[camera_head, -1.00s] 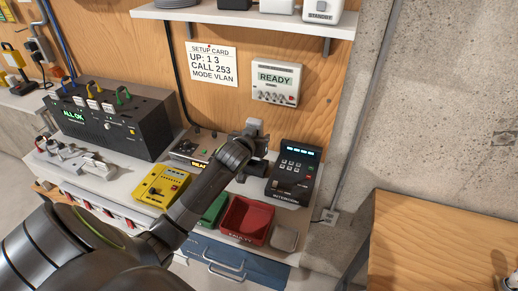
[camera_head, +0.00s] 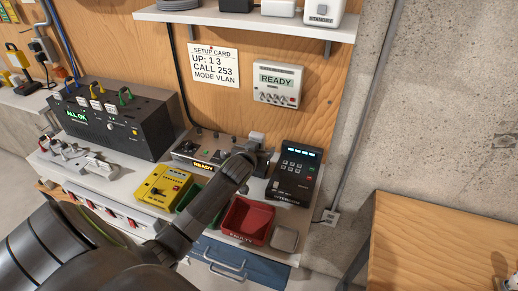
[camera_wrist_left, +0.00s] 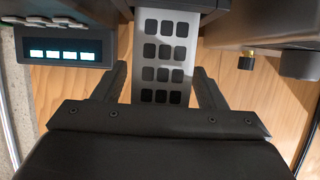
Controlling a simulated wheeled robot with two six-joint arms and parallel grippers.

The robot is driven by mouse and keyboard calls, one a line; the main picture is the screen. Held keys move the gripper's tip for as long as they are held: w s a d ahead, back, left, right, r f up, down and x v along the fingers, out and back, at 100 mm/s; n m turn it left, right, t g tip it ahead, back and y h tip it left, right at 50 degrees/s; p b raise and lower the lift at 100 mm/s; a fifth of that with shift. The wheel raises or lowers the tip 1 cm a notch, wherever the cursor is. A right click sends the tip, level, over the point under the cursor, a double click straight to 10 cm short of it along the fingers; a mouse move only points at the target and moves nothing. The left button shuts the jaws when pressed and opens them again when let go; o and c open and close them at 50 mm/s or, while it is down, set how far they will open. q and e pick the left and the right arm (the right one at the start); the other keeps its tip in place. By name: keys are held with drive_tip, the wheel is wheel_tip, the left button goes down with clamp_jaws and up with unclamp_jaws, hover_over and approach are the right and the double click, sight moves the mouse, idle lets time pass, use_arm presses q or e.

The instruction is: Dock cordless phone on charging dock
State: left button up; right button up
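The cordless phone is a light grey handset with rows of dark keys. In the head view its top end (camera_head: 256,137) shows just above my left gripper (camera_head: 257,152), over the back of the bench. My right gripper is not in view.
A black desk unit with cyan lights (camera_head: 295,172) stands right of the gripper. A control box with knobs (camera_head: 190,148) stands left. In front are a yellow device (camera_head: 163,186), a red tray (camera_head: 245,221) and a partly hidden green tray (camera_head: 187,199). The plywood wall (camera_head: 225,110) rises behind.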

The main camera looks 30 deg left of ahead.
use_arm(q)
drive_tip(key=shift+r, duration=0.1)
drive_tip(key=shift+s, duration=0.1)
drive_tip(key=b+v, duration=0.1)
drive_tip(key=v, duration=1.1)
drive_tip(key=shift+b, duration=0.4)
